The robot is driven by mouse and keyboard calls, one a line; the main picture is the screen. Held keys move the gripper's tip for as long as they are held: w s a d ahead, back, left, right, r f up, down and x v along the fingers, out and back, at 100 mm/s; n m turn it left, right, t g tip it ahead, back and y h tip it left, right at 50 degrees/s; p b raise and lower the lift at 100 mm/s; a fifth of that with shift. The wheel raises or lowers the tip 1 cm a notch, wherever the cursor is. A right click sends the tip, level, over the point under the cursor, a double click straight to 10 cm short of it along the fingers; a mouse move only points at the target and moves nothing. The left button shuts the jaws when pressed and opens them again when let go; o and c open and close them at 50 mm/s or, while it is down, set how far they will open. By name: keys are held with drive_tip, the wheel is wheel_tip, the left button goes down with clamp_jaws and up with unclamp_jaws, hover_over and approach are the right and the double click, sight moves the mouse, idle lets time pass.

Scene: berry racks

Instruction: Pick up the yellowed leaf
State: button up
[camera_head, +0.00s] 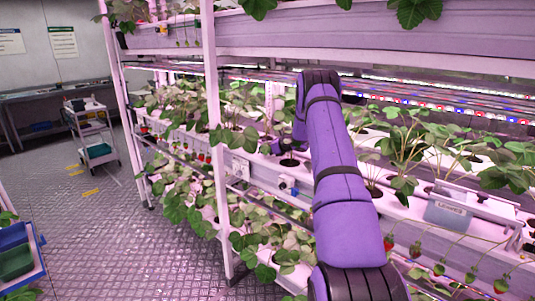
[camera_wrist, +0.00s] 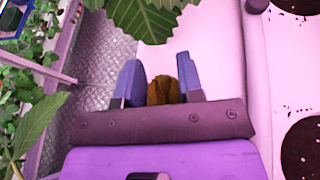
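A brownish-yellow leaf (camera_wrist: 163,91) is between the two blue-grey fingers of my gripper (camera_wrist: 162,84) in the wrist view. It fills the narrow gap and looks pinched by both fingers; its lower part is hidden behind the gripper body. In the head view my arm reaches into the rack, and my gripper is mostly hidden behind it. I cannot make out the yellowed leaf in the head view.
A green leaf (camera_wrist: 146,18) hangs just beyond the fingertips, and a white planting gutter (camera_wrist: 290,70) with dark holes runs at right. Strawberry plants (camera_head: 400,135) line the rack. A grey box (camera_head: 447,212) sits on the shelf. A cart (camera_head: 92,135) stands on the aisle floor.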

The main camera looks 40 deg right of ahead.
drive_tip(key=shift+r, duration=0.15)
drive_tip(key=shift+r, duration=0.55)
drive_tip(key=shift+s+r, duration=0.25)
drive_tip(key=shift+r, duration=0.35)
drive_tip(key=shift+s+r, duration=0.25)
drive_tip(key=shift+r, duration=0.3)
drive_tip(key=s+a, duration=0.1)
drive_tip(key=s, duration=0.3)
drive_tip(key=s+a+r, duration=0.1)
drive_tip(key=s+a, duration=0.1)
drive_tip(key=s, duration=0.3)
drive_tip(key=s+a, duration=0.1)
drive_tip(key=s, duration=0.4)
drive_tip(key=shift+s+a+r, duration=0.15)
drive_tip(key=shift+s+a, duration=0.05)
drive_tip(key=shift+s, duration=0.05)
drive_tip(key=shift+c, duration=0.9)
